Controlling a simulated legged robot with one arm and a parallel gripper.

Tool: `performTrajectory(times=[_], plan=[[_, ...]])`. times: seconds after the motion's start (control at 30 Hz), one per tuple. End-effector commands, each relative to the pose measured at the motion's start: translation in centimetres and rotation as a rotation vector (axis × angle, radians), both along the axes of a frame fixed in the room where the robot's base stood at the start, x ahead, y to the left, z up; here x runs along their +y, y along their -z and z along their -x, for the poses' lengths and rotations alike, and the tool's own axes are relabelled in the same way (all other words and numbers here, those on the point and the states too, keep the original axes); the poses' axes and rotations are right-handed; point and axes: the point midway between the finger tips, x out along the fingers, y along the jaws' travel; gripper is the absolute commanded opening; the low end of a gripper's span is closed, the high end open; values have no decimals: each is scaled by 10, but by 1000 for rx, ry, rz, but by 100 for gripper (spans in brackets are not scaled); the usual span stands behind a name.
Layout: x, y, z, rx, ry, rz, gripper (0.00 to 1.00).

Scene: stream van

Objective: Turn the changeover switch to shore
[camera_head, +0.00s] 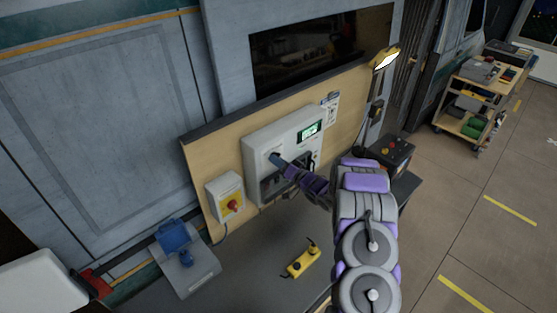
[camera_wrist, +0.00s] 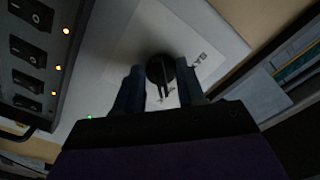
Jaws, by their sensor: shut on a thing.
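The changeover switch shows in the wrist view as a round black knob (camera_wrist: 160,68) on a pale label plate. My gripper (camera_wrist: 160,88) has one finger on each side of the knob and is shut on it. In the head view my gripper (camera_head: 276,159) reaches the left part of a white wall unit (camera_head: 257,142) with a lit green display. My fingers hide the knob there.
A panel of black rocker switches with orange lights (camera_wrist: 62,68) lies left of the knob. A box with a red rotary switch (camera_head: 231,203) is mounted left of the white unit. A yellow handheld control (camera_head: 300,259) lies on the bench below. A blue-topped device (camera_head: 174,236) stands further left.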

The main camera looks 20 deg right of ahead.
Motion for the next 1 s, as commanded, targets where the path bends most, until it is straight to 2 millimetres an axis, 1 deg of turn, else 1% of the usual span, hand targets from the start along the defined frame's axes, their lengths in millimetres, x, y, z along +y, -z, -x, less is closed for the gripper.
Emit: performTrajectory(times=[0.03, 0.53, 0.57, 0.8, 1.0], plan=[[-3, -4, -1, -3, 6, -9, 9], [-3, -4, -2, 3, 6, -25, 9], [-3, -4, -2, 3, 6, -25, 40], [-2, -3, 0, 6, 4, -25, 63], [-1, -2, 1, 7, 3, -24, 63]])
